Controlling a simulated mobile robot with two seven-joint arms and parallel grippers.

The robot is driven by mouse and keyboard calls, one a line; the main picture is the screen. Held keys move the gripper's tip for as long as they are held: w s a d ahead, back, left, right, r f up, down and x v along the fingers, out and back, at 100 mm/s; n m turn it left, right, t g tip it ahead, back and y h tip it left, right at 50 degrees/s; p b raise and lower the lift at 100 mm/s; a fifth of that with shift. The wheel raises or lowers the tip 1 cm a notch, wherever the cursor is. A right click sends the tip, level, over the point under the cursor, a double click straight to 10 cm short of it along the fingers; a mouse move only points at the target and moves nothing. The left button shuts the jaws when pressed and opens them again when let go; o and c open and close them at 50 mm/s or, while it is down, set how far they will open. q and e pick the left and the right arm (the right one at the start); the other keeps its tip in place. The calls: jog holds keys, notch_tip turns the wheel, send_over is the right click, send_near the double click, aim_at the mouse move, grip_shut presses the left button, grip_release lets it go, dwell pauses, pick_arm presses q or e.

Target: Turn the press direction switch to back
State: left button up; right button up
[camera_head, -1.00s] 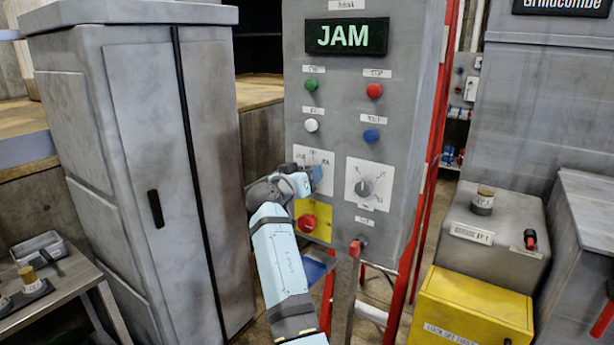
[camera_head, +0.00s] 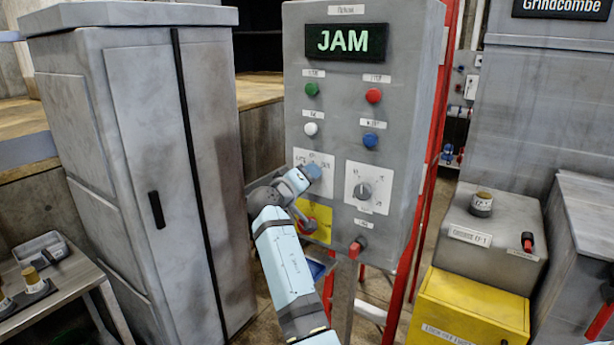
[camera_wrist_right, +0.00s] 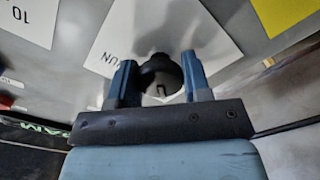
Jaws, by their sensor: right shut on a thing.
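The control panel (camera_head: 335,220) is grey and its display (camera_head: 346,39) reads JAM. A rotary switch on a white plate (camera_head: 301,158) sits at the panel's lower left, mostly hidden by my right gripper (camera_head: 312,171). In the right wrist view the dark round switch knob (camera_wrist_right: 160,75) sits between the two blue fingers of my right gripper (camera_wrist_right: 158,85), which is shut on it. The plate's labels are too blurred to read fully. A second knob (camera_head: 363,190) on a white plate is to its right. My left gripper is not in view.
Green (camera_head: 312,89), red (camera_head: 373,96), white (camera_head: 310,129) and blue (camera_head: 370,140) buttons sit above the switches. A red button on a yellow plate (camera_head: 322,232) is just below my gripper. A grey cabinet (camera_head: 140,150) stands to the left.

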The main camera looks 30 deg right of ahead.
jog(key=shift+r, duration=0.1)
dwell(0.3)
jog(key=o, duration=0.9)
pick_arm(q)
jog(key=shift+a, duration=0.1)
